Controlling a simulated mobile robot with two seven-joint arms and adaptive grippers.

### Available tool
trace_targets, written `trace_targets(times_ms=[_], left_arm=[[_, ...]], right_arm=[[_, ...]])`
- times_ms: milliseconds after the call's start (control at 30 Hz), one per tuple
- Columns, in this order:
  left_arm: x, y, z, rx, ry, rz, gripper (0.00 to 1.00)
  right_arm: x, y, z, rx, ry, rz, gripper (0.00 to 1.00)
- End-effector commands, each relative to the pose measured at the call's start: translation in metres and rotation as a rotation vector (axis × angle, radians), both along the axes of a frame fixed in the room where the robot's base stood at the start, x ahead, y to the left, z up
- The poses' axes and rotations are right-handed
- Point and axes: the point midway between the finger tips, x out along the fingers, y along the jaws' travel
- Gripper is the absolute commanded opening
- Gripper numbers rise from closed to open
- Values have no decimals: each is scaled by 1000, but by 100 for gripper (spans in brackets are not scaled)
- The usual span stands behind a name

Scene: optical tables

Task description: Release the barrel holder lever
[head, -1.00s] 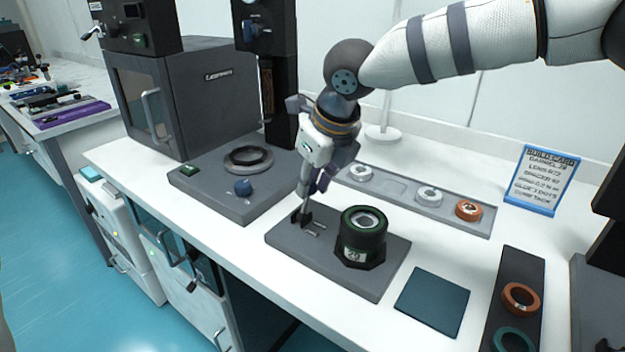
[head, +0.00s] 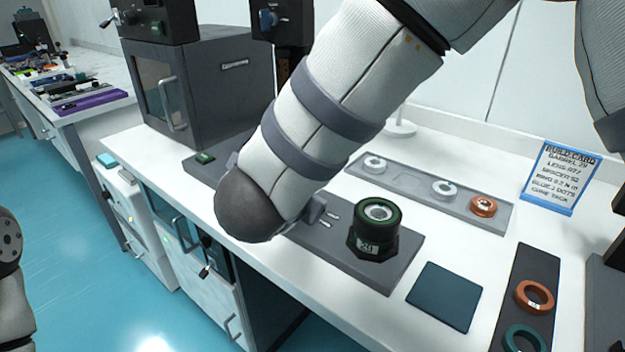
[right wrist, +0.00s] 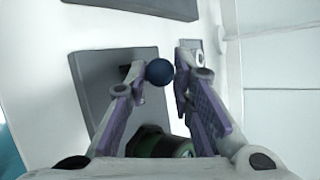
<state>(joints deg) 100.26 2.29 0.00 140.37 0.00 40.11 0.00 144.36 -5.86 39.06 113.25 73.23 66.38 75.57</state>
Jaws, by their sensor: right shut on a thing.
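The barrel (head: 374,246), a dark cylinder with a green ring and a label, stands upright in the holder, whose grey base plate (head: 408,256) lies on the table. My right arm hides the left end of the holder and my right gripper in the head view. In the right wrist view, my right gripper (right wrist: 161,73) is shut on the dark blue ball knob (right wrist: 158,72) of the lever. The barrel shows below it there (right wrist: 160,144), partly hidden. My left gripper is out of view; part of my left arm shows at the left edge.
A grey tray (head: 408,183) with white and orange rings lies behind the holder. A dark teal mat (head: 444,296) and a black strip (head: 520,285) with rings are on the right. A build card (head: 561,178) stands behind. A dark cabinet (head: 225,85) stands back left.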

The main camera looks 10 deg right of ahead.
Motion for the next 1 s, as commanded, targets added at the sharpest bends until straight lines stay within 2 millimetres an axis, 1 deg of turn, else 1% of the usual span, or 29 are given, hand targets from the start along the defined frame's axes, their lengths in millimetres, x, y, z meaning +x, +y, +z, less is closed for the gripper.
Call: trace_targets(times_ms=[200, 400, 1000], left_arm=[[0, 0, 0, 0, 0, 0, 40], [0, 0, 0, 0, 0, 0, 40], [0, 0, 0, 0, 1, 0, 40]], right_arm=[[-5, 7, -5, -101, -77, 2, 0], [-7, 10, -8, -156, -122, 0, 0], [-8, 11, -10, -185, -143, 0, 0]])
